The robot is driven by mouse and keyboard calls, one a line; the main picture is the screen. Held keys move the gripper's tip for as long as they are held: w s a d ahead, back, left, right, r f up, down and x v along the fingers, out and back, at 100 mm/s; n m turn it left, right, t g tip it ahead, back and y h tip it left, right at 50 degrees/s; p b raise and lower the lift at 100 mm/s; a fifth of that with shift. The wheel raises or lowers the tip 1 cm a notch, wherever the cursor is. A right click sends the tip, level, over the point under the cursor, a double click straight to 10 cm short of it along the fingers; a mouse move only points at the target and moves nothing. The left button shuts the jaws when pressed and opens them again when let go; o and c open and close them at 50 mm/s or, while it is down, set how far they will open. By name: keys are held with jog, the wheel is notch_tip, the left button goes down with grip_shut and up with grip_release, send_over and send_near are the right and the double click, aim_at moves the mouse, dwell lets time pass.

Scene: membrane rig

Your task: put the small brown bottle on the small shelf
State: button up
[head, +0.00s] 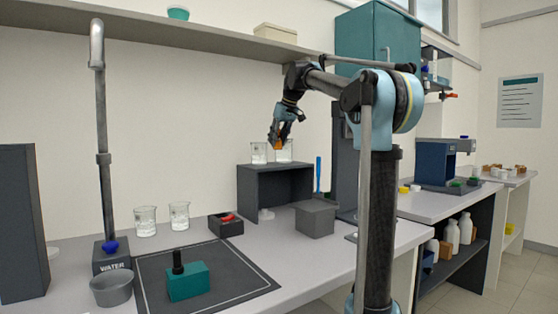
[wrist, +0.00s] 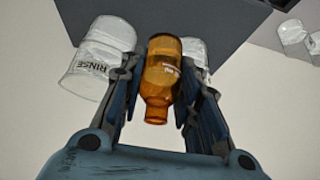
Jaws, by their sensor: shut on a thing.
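The small brown bottle (wrist: 162,80) is amber and sits between the fingers of my gripper (wrist: 158,95) in the wrist view. My gripper is shut on it. In the head view my gripper (head: 281,136) is over the small shelf (head: 260,183), a dark grey open-fronted stand on the bench. Only a bit of the bottle (head: 278,143) shows there, level with the beakers on the shelf's top. I cannot tell whether the bottle touches the shelf. The shelf's dark surface (wrist: 215,22) shows in the wrist view.
Two glass beakers stand on the shelf: a left one (head: 258,153) and a right one (head: 288,154) close to my gripper. In the wrist view a beaker marked RINSE (wrist: 100,62) is close beside the left finger. A grey block (head: 315,220) stands in front of the shelf.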

jog(key=shift+f, duration=3.2)
jog(key=o, duration=0.8)
jog(key=shift+f, duration=0.1)
jog(key=v, duration=1.2)
